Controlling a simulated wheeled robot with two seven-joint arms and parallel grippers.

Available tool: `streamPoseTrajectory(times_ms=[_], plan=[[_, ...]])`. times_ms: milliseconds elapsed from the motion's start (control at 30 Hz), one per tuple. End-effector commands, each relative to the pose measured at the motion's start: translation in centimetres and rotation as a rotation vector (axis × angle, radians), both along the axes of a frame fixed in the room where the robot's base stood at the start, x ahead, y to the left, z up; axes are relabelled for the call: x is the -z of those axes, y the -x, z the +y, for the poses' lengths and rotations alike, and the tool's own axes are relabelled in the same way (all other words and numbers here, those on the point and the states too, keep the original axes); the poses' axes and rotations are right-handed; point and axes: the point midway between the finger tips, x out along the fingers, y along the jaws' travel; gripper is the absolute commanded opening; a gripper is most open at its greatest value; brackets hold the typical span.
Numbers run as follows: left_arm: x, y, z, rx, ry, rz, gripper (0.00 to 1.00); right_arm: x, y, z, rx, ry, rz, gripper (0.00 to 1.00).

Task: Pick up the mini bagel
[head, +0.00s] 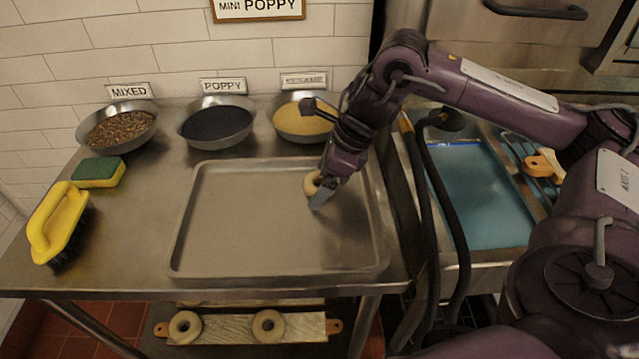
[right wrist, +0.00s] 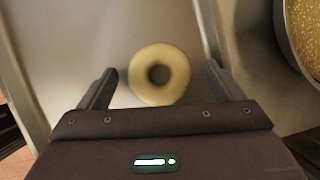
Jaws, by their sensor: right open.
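The mini bagel (head: 311,184) is a pale ring lying on the metal tray (head: 230,262), near the tray's upper right. My right gripper (head: 322,190) is over it and hides part of it in the head view. In the right wrist view the bagel (right wrist: 160,75) lies flat beyond and between the two open fingers (right wrist: 160,85), with a gap on both sides. The fingers do not touch it. My left gripper is not in view.
Bowls of mixed topping (head: 120,130), poppy (head: 216,124) and a pale topping (head: 300,120) stand behind the tray. A sponge (head: 98,172) and a yellow brush (head: 60,222) lie at left. Two more bagels (head: 185,327) sit on a board below. A blue basin (head: 482,190) is at right.

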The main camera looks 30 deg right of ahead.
Motion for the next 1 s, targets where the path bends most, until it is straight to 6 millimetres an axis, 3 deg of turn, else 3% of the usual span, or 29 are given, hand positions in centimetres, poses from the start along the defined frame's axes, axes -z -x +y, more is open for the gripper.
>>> streamPoseTrajectory(times_ms=[100, 433, 767, 1000], plan=[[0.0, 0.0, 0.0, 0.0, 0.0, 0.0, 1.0, 0.0, 0.0, 0.0, 0.0, 0.0, 0.0, 0.85], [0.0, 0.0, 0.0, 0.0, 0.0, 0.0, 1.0, 0.0, 0.0, 0.0, 0.0, 0.0, 0.0, 0.42], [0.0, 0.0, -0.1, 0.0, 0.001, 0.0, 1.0, -0.3, 0.0, 0.0, 0.0, 0.0, 0.0, 0.4], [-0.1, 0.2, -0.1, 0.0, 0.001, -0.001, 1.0, -3.0, -0.1, 0.0, -0.001, -0.001, -0.003, 0.4]])
